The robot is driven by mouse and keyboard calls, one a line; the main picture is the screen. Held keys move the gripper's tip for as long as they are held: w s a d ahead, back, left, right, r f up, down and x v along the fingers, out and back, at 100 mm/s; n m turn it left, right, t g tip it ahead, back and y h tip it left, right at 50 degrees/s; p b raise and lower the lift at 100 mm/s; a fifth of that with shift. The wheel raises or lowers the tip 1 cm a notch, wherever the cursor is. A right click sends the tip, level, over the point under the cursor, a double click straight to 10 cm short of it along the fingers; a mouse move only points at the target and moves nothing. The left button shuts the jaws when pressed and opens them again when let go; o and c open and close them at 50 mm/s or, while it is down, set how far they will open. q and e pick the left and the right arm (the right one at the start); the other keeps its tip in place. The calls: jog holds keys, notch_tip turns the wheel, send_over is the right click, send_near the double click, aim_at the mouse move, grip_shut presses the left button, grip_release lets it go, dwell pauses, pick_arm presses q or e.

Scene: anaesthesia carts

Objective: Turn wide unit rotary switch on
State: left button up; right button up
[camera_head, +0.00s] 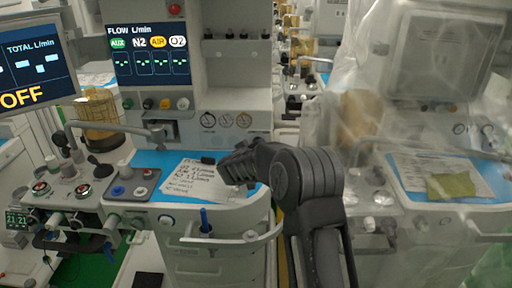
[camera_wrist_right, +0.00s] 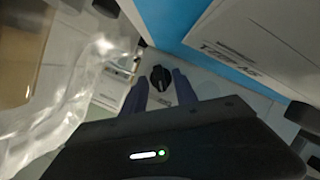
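A small black rotary knob (camera_wrist_right: 161,77) shows in the right wrist view, on a pale grey surface beside a blue strip. My right gripper (camera_wrist_right: 160,91) is open, with one dark finger on each side of the line to the knob. The knob appears just beyond or between the fingertips; I cannot tell whether they touch it. In the head view my right arm reaches up from the bottom, and its gripper (camera_head: 234,166) is over the middle cart's blue top, by the paper. The knob cannot be made out there. My left gripper is not in view.
A printed sheet (camera_head: 192,183) lies on the middle cart's blue top (camera_head: 150,160). A flow screen (camera_head: 150,55) stands above it. A curved rail (camera_head: 235,240) runs along the cart's front. A plastic-covered machine (camera_head: 440,110) stands at right. An OFF display (camera_head: 30,70) is at left.

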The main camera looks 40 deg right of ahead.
jog(key=shift+w+d, duration=0.15)
jog(key=shift+c, duration=0.2)
grip_shut()
dwell(0.4)
